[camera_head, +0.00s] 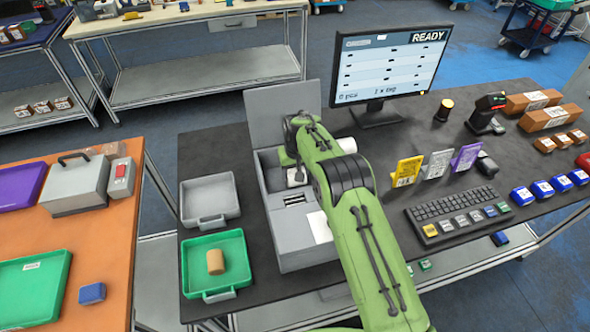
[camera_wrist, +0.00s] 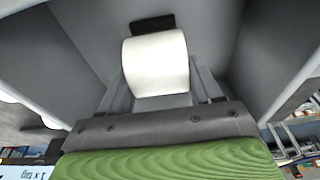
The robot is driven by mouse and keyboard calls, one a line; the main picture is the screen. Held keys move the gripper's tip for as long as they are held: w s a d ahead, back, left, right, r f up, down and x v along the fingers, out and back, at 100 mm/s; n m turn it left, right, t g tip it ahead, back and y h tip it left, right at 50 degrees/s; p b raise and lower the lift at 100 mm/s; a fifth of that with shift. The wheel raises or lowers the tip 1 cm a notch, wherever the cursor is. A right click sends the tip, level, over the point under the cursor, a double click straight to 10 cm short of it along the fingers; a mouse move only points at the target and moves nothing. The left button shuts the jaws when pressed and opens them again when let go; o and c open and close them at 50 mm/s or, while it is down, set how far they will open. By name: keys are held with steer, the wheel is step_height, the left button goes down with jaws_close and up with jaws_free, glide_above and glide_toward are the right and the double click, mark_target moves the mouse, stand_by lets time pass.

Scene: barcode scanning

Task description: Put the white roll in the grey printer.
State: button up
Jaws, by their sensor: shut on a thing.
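The grey printer (camera_head: 283,226) stands on the dark table with its lid (camera_head: 277,112) raised. My gripper (camera_head: 297,177) reaches down into its open compartment. In the wrist view, my gripper (camera_wrist: 160,88) is shut on the white roll (camera_wrist: 157,62), with one finger at each side. Grey printer walls surround the roll, and a dark piece (camera_wrist: 152,23) lies just beyond it. In the head view, my arm hides most of the compartment, and I cannot tell whether the roll touches its floor.
A grey tray (camera_head: 209,219) and a green tray (camera_head: 190,279) holding a tan roll (camera_head: 215,261) lie left of the printer. A monitor (camera_head: 389,65) stands behind. Right are a keyboard (camera_head: 458,217) and coloured cards. Another white cylinder (camera_head: 347,145) shows behind my arm.

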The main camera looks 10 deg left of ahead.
steer(key=o, duration=1.2)
steer(key=r, duration=0.4)
steer(key=s+r, duration=0.1)
steer(key=r, duration=0.3)
steer(key=s+d+r, duration=0.1)
steer(key=r, duration=0.3)
